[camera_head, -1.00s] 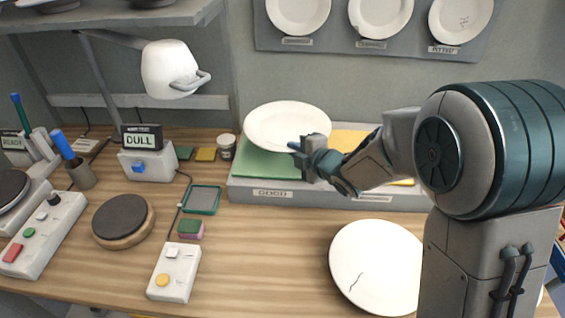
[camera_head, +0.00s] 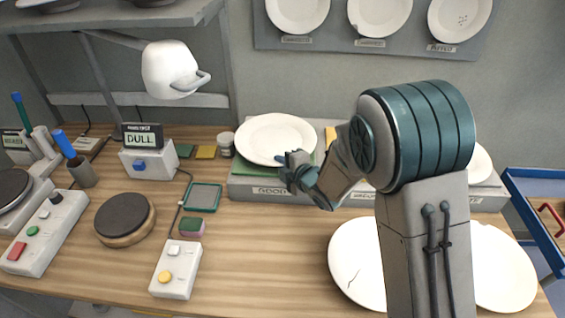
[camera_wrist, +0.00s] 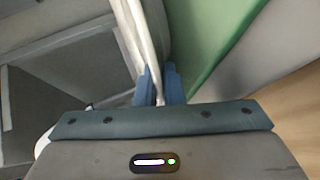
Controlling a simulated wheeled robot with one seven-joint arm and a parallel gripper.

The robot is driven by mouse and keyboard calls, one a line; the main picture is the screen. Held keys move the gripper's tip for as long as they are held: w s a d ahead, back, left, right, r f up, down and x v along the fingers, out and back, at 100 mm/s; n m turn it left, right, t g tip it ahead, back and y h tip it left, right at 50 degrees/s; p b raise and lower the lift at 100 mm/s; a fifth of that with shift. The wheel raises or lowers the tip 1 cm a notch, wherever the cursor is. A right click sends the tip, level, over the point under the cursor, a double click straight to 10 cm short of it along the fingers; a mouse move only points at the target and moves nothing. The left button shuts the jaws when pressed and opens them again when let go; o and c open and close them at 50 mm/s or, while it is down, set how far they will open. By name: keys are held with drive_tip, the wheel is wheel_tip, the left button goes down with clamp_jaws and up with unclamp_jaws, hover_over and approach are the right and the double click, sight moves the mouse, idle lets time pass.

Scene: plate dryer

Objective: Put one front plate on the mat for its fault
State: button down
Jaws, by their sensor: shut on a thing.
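My gripper (camera_head: 288,163) is shut on the rim of a white plate (camera_head: 272,138), over the green mat (camera_head: 245,174) labelled GOOD. I cannot tell whether the plate touches that mat. In the wrist view the plate (camera_wrist: 150,42) shows nearly edge-on between the blue fingers (camera_wrist: 160,84), with the green mat (camera_wrist: 212,45) beside it. A front plate with a dark crack (camera_head: 352,262) lies on the table, partly behind my arm. Another front plate (camera_head: 503,268) lies to its right. A white plate (camera_head: 480,164) sits on the raised stand's right part. The yellow mat (camera_head: 347,137) is mostly hidden.
Sample plates (camera_head: 380,15) hang on the wall panel. A display (camera_head: 142,136) reads DULL. A blue tray (camera_head: 535,215) is right.

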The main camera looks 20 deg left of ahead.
drive_tip(key=shift+f, duration=0.1)
drive_tip(key=c, duration=1.8)
unclamp_jaws()
drive_tip(key=b+v, duration=0.2)
drive_tip(key=v, duration=1)
drive_tip(key=w+d+r+m+t+h, duration=0.1)
drive_tip(key=d+r+m+h, duration=0.2)
drive_tip(key=d+m+h, duration=1)
drive_tip(key=s+d+r+m+g+y, duration=0.1)
drive_tip(key=s+d+m+g, duration=0.5)
drive_tip(key=s+d+m, duration=0.8)
drive_tip(key=s+d, duration=0.2)
drive_tip(key=s, duration=0.1)
drive_tip(key=shift+d+r+y, duration=0.25)
drive_tip(key=shift+r+y, duration=0.05)
drive_tip(key=shift+r, duration=0.05)
